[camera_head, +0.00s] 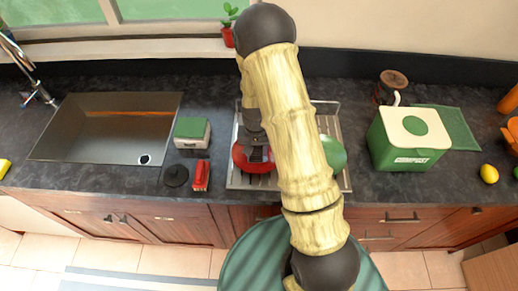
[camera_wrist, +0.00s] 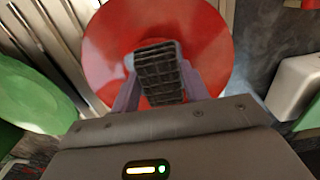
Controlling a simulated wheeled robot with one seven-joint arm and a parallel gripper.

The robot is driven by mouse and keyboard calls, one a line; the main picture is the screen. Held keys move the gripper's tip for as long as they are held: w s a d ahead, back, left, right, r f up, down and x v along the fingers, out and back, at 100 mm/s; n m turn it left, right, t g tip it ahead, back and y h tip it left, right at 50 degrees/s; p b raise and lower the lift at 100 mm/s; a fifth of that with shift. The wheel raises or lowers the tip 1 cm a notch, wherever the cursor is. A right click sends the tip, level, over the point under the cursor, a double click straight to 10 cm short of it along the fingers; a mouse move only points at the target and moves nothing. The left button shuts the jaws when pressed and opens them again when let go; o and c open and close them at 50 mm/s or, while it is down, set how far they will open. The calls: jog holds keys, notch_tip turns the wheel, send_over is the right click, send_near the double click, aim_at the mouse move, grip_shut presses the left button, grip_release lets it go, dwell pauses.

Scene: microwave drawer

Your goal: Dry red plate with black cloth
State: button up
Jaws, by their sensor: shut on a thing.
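The red plate (camera_head: 241,158) sits in the metal drying rack, left of my arm. In the wrist view, the red plate (camera_wrist: 205,40) fills the upper middle, directly in front of the fingers. My gripper (camera_head: 257,150) is over the plate. The wrist view shows my gripper (camera_wrist: 157,85) shut on a dark, grid-textured black cloth (camera_wrist: 158,65). The cloth overlaps the plate's face; I cannot tell whether it touches. My gripper hides the plate's lower part in the wrist view.
A green plate (camera_head: 334,154) stands in the rack (camera_head: 240,181), right of my arm. The sink (camera_head: 105,130), a green-and-white box (camera_head: 192,132), a black round item (camera_head: 176,175) and a red item (camera_head: 201,175) lie left. A green compost bin (camera_head: 408,138) stands right.

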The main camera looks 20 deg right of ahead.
jog(key=shift+a, duration=0.15)
jog(key=shift+s+d, duration=0.2)
jog(key=shift+d, duration=0.55)
jog(key=shift+w+a, duration=0.25)
jog(key=shift+a, duration=0.55)
jog(key=shift+d, duration=0.1)
jog(key=shift+s+d+r, duration=0.1)
jog(key=shift+s+d, duration=0.15)
jog(key=shift+d, duration=0.4)
jog(key=shift+w+a, duration=0.25)
jog(key=shift+a, duration=0.5)
